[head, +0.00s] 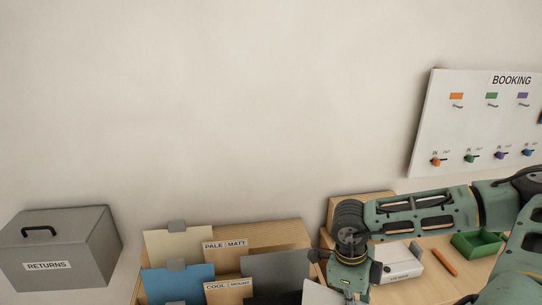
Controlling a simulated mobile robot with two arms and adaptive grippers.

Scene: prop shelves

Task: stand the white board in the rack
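A wooden rack (275,235) stands at the bottom centre, cut off by the lower edge of the head view. It has labels reading PALE, MATT, COOL and MOUNT. It holds a cream board (178,248), a blue board (180,284) and a grey board (270,270). A pale, whitish board (318,294) shows only its upper part at the bottom edge, just left of my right gripper (348,284). That gripper points down at the rack's right side. Its fingertips are not clear, so I cannot tell whether it grips the pale board. My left gripper is out of view.
A grey RETURNS box (62,245) stands at the left. To the right, a wooden surface (425,288) carries a white labelled box (398,265), an orange stick (445,262) and a green tray (478,243). A BOOKING board (475,125) hangs on the wall.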

